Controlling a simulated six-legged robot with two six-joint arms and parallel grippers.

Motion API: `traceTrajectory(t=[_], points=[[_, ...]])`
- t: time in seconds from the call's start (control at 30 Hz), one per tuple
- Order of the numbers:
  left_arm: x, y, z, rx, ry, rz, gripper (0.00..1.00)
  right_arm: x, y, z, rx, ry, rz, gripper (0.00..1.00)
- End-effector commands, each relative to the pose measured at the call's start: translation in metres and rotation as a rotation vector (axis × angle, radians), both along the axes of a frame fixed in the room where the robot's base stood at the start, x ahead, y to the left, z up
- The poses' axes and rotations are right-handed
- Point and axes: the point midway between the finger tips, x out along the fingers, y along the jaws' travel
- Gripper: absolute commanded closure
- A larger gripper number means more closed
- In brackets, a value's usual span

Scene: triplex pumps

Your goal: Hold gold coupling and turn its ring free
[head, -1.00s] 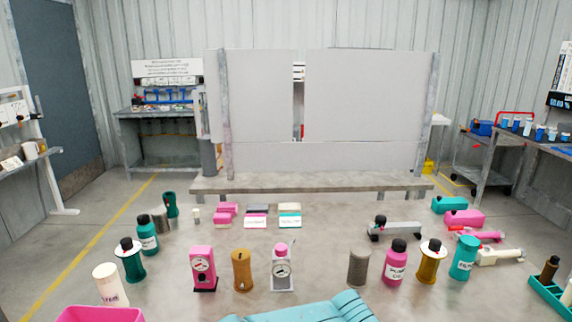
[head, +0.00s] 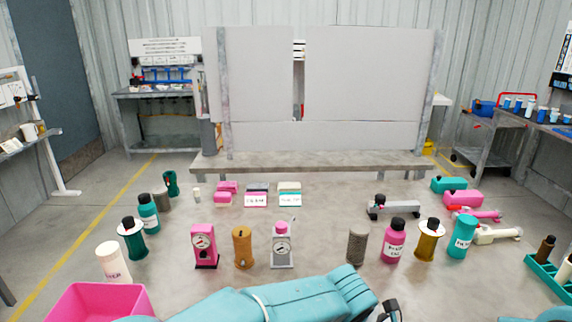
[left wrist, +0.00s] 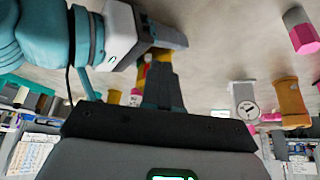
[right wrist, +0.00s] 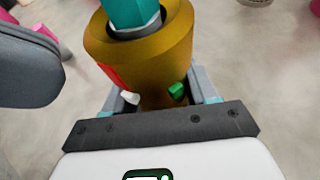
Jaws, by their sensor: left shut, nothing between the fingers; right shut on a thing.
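The gold coupling (right wrist: 150,62) is held upright between the fingers of my right gripper (right wrist: 155,94). Its wide gold upper part surrounds a teal piece (right wrist: 130,12). A red mark, a white stub (right wrist: 130,98) and a green stub (right wrist: 178,91) show on its side. My left gripper (left wrist: 160,72) is shut and empty. In the left wrist view its fingertips point toward a gold part (left wrist: 149,58) with red on it, beside my other arm's gripper. I cannot tell whether they touch. The held coupling is hidden in the head view.
A pink bin (head: 98,304) is at the front left. Pink and grey gauges (head: 204,245), an orange-brown cylinder (head: 242,247), a mesh cylinder (head: 357,246) and a pink bottle (head: 393,241) stand across the middle. A teal tray (head: 550,277) is at the right. A bench with grey panels stands behind.

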Motion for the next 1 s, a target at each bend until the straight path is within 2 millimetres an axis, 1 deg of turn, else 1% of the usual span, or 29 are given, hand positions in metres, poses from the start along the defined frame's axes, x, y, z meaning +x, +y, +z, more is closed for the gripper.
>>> traceTrajectory(t=[0.03,0.3,0.4,0.53,0.83,0.87,0.9,0.93,1.0], points=[[0.001,-0.001,0.007,-0.004,-0.005,0.000,1.00,0.000,0.000,0.000,0.001,-0.001,0.000,0.88],[0.001,-0.001,0.043,-0.003,-0.005,-0.001,1.00,0.000,0.000,0.000,0.000,-0.001,-0.001,0.88],[0.001,-0.001,0.052,-0.003,-0.003,0.000,1.00,0.000,0.000,0.000,0.000,-0.001,-0.001,0.88],[0.000,0.000,0.057,-0.001,-0.001,-0.001,1.00,0.000,0.000,0.000,0.000,-0.001,-0.001,0.88],[0.000,0.000,0.057,-0.001,-0.001,-0.001,1.00,0.000,0.000,0.000,0.001,-0.001,-0.001,0.88],[0.000,0.000,0.057,-0.001,-0.001,-0.001,1.00,0.000,0.000,0.000,0.001,-0.001,-0.001,0.33],[0.000,0.000,0.057,-0.001,-0.001,-0.001,1.00,0.000,0.000,0.000,0.001,-0.001,-0.001,0.20],[0.000,0.000,0.057,-0.001,-0.001,-0.001,1.00,0.000,0.000,0.000,0.001,-0.001,-0.001,0.13],[0.000,0.000,0.057,-0.001,-0.001,-0.001,1.00,0.000,0.000,0.000,0.000,-0.001,-0.001,0.13]])
